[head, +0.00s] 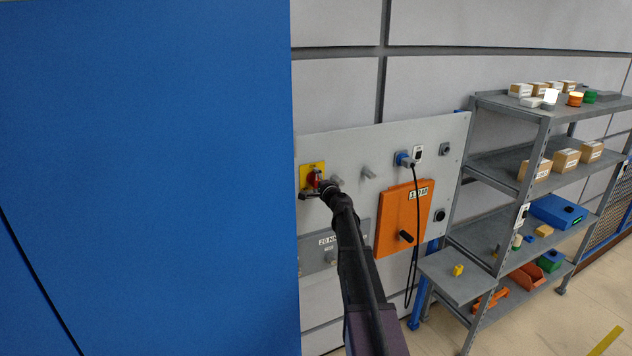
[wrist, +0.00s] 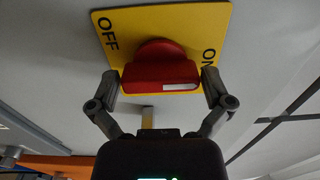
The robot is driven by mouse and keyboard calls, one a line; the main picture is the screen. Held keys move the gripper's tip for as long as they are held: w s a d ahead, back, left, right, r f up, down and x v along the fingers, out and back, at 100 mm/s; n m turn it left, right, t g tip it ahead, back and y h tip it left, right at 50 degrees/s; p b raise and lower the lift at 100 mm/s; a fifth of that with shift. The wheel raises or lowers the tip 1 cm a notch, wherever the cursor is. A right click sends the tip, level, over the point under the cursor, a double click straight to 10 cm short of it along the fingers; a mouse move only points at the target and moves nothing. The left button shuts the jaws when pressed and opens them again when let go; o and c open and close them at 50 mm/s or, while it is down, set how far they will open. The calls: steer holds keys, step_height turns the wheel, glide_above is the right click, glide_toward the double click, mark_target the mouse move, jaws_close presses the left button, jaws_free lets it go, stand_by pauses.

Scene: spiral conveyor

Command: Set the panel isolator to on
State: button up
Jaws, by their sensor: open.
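The panel isolator is a red rotary handle (wrist: 158,74) on a yellow plate (wrist: 128,22) marked OFF at left and ON at right in the wrist view. The handle's bar lies across the picture, tilted relative to the plate, with its white mark at the right end, on the ON side. My gripper (wrist: 160,80) is open, one finger beside each end of the bar; I cannot tell whether they touch it. In the head view the yellow plate (head: 305,168) is on the grey panel's upper left, and my gripper (head: 320,188) partly covers the red handle (head: 312,178).
The grey panel (head: 345,150) also carries an orange door (head: 393,225) with a black handle, a blue plug (head: 403,159) with a hanging cable, and small grey fittings. A large blue wall (head: 150,170) stands close at left. Shelves (head: 478,275) with boxes stand at right.

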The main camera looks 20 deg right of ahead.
steer(key=s, duration=1.2)
steer(key=shift+d, duration=0.2)
stand_by(0.4)
